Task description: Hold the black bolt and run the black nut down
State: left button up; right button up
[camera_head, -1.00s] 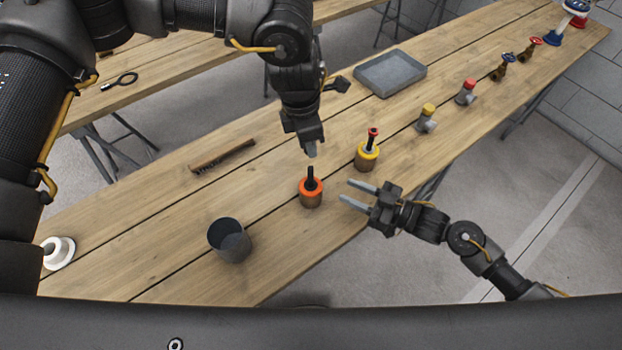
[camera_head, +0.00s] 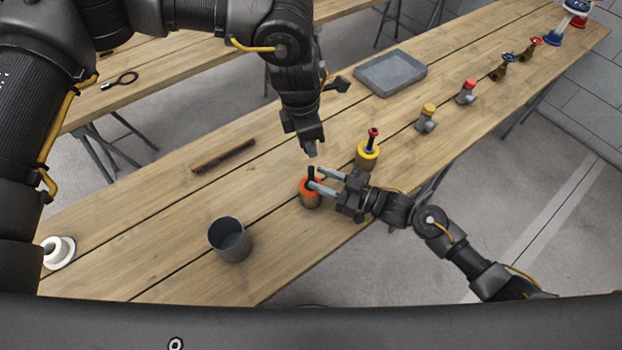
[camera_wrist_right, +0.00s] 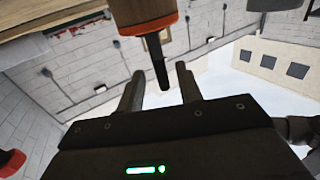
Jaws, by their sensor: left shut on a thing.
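The black bolt (camera_head: 311,173) stands upright in a wooden block with an orange top (camera_head: 309,197), near the table's front edge. My right gripper (camera_head: 316,178) is open, and its fingers reach in from the right at the bolt. In the right wrist view the bolt (camera_wrist_right: 159,68) appears between the two spread fingers (camera_wrist_right: 160,70), with a gap on each side. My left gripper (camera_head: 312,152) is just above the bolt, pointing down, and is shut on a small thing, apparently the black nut. The nut itself is hidden by the fingers.
A yellow-topped block with a red-headed bolt (camera_head: 368,151) stands close behind my right gripper. A dark cup (camera_head: 230,240) is at front left, a brown brush-like strip (camera_head: 223,157) at left. A grey tray (camera_head: 391,73) and several fittings lie farther back. The table between is clear.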

aim_at(311, 175)
jog(key=shift+x, duration=1.85)
grip_shut()
